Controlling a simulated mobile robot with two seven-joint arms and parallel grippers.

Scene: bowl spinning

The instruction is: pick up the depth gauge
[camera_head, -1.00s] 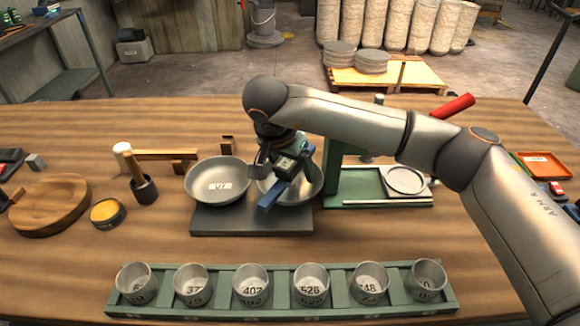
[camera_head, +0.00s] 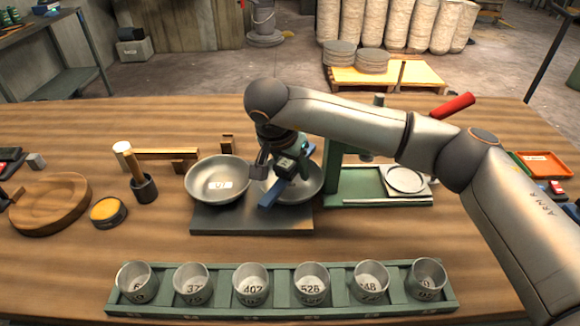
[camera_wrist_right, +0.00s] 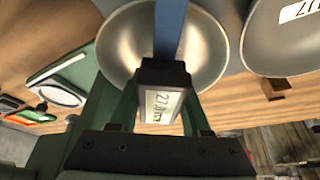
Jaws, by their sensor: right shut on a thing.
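The depth gauge (camera_head: 271,191) has a blue bar and a dark body with a display. My right gripper (camera_head: 287,165) is shut on it and holds it over the right metal bowl (camera_head: 312,190). In the right wrist view, the display body (camera_wrist_right: 165,95) sits between the green fingers, and the blue bar (camera_wrist_right: 170,30) runs across the bowl (camera_wrist_right: 125,45). The gauge hides part of that bowl. Whether the bar touches the bowl, I cannot tell. My left gripper is not in view.
A second bowl (camera_head: 217,170) stands left on the same dark base (camera_head: 250,221). A green rack (camera_head: 212,313) with several cups lies in front. A green press stand (camera_head: 375,201) is close on the right. A mallet, a yellow tin (camera_head: 108,211) and a wooden dish (camera_head: 50,207) stand left.

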